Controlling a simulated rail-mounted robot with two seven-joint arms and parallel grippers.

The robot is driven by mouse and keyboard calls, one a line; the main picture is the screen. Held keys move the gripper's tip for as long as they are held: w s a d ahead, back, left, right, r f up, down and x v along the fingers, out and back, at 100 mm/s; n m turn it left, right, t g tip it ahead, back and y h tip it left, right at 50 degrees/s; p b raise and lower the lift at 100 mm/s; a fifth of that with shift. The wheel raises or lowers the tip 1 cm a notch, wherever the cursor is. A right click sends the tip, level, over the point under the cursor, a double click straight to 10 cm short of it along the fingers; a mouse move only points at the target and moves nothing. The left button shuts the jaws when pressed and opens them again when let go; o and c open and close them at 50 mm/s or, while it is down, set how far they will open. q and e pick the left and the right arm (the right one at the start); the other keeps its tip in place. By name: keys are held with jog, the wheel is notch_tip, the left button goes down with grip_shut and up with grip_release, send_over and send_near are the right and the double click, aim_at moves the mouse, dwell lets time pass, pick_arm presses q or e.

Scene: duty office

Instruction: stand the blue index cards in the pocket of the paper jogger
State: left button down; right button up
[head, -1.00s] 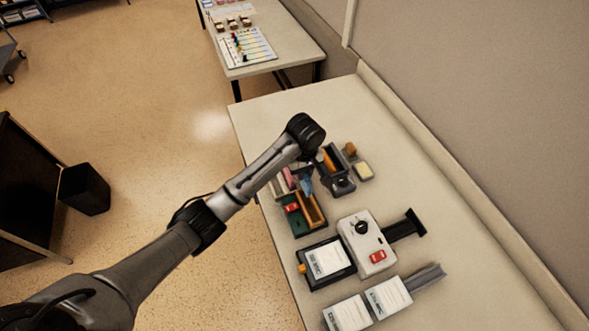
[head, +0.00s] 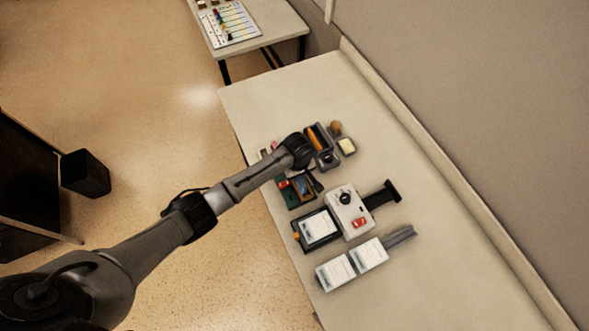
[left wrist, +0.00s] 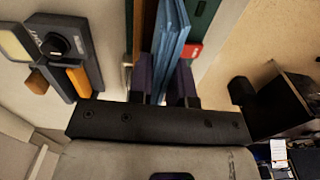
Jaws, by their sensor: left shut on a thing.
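My left gripper (left wrist: 162,82) is shut on the blue index cards (left wrist: 172,40) in the left wrist view. The cards stick out beyond the two dark fingers. In the head view my left gripper (head: 307,177) is over the organiser tray (head: 293,202), with a patch of blue at its wooden compartment. I cannot tell whether the cards touch the tray. A pale machine (head: 343,201) with a black knob and red switch stands nearer; it may be the paper jogger, but its pocket is not clear. My right gripper is not in view.
A dark framed tray (head: 301,243) with a white sheet adjoins the pale machine. A dark knobbed box (left wrist: 80,45) stands beside the gripper. The far part of the table (head: 290,95) is clear.

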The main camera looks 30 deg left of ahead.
pick_arm(q)
jog(key=shift+w+d+f, duration=0.15)
jog(key=shift+w+d, duration=0.1)
jog(key=shift+w, duration=0.15)
jog(key=shift+f+b, duration=1.1)
jog(key=shift+b, duration=0.4)
jog(key=shift+f, duration=0.45)
jog(key=c, duration=1)
grip_release()
